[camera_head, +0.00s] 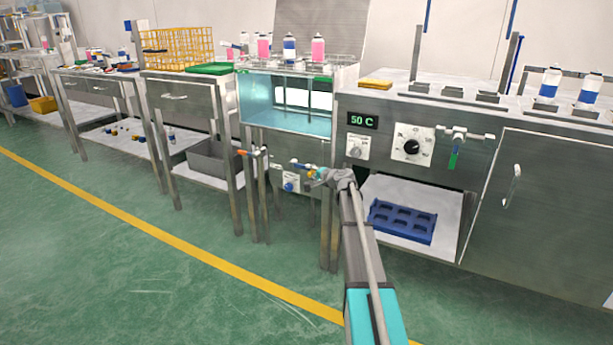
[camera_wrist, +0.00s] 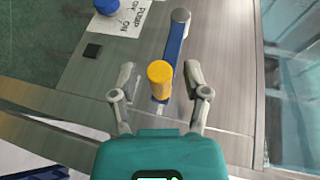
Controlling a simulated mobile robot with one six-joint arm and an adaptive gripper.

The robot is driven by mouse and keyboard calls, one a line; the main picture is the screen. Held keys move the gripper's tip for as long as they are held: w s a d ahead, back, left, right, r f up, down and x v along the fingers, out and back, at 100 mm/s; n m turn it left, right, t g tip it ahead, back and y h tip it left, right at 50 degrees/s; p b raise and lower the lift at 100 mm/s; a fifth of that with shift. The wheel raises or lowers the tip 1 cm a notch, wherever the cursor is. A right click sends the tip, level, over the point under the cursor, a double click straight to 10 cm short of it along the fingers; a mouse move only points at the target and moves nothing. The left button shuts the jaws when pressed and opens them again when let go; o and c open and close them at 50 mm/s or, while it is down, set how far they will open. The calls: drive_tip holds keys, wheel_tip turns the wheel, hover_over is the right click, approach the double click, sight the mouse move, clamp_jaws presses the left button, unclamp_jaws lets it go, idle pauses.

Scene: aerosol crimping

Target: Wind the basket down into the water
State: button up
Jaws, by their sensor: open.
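The water bath (camera_head: 285,143) is a steel tank with a window showing pale blue water (camera_head: 270,116). Several pink and blue-white cans (camera_head: 290,48) stand in a row over its top; the basket under them is hard to make out. A crank with a blue arm (camera_wrist: 176,44) and a yellow knob (camera_wrist: 160,76) sits on the steel panel in the wrist view. My gripper (camera_wrist: 160,85) is open, with one finger on each side of the knob and visible gaps between. In the head view my gripper (camera_head: 316,173) is in front of the bath, small and partly hiding the crank.
A panel with a blue knob (camera_head: 289,187) and pump label is close to my gripper. Left is a table with a yellow wire basket (camera_head: 178,47). Right is a cabinet with a 50 C display (camera_head: 362,121), dials and a blue tray (camera_head: 402,222) below. The green floor is clear.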

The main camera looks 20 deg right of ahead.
clamp_jaws()
